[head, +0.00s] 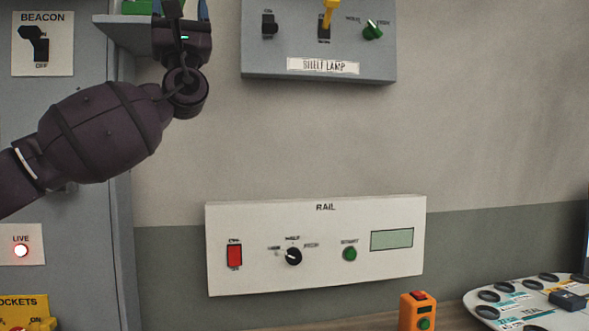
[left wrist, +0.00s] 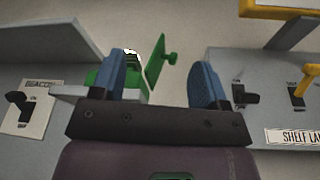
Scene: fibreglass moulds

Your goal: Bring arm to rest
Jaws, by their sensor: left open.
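My left arm comes in from the left in the head view, and its left gripper (head: 182,8) is raised at the top edge beside the grey shelf (head: 122,36). In the left wrist view the two blue fingers of the left gripper (left wrist: 160,72) stand wide apart with nothing held between them. A green object (left wrist: 105,80) with an upright green plate and knob (left wrist: 156,64) shows beyond the fingers. I cannot tell whether the left finger touches it. My right gripper is in neither view.
The shelf lamp panel (head: 330,50) is right of the gripper, with a yellow lever (head: 328,12). The beacon switch (head: 38,45) is left. The rail panel (head: 320,275) is below. An orange button box (head: 404,318) stands at the bottom. The wall between the panels is clear.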

